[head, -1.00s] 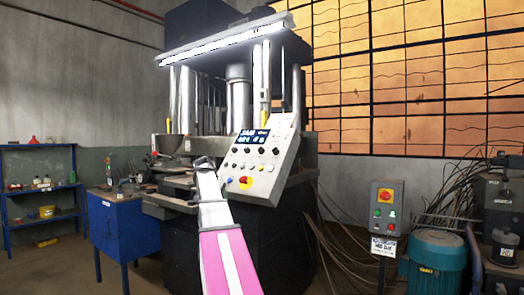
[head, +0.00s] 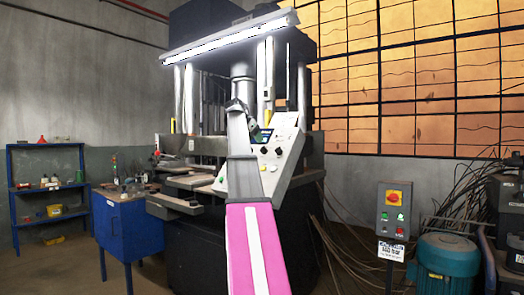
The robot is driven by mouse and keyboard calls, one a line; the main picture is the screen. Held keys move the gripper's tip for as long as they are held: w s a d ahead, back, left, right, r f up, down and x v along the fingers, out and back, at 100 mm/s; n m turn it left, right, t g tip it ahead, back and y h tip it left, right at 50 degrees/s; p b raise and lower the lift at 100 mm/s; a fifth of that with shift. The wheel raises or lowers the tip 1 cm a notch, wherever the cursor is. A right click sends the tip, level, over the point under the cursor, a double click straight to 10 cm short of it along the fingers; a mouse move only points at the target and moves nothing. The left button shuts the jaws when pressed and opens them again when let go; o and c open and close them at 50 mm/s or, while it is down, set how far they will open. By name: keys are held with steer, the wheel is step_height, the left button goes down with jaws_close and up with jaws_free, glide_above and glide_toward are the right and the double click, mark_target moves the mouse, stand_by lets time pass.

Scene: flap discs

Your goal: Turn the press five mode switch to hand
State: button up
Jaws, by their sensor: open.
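The press (head: 318,150) has a tilted, light grey control panel (head: 289,135) on its front. Dark round knobs (head: 278,151) show on the panel's right part. I cannot tell which control is the mode switch, and the labels are too small to read. My pink and grey arm covers the panel's left part, including most of the display and the red-and-yellow button. My gripper (head: 258,131) is at the arm's bent far end, in front of the panel's upper left. It is open and appears empty; its fingers are small and unclear. I cannot tell whether it touches the panel.
A blue cabinet (head: 120,225) with small items on top stands left of the press, and a blue shelf (head: 12,190) is farther left. A grey switch box (head: 394,208) on a post and a teal motor (head: 444,262) stand right. Cables trail over the floor.

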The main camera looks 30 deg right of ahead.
mark_target(262, 148)
steer(key=x, duration=0.8)
steer(key=shift+a, duration=0.1)
steer(key=c, duration=0.9)
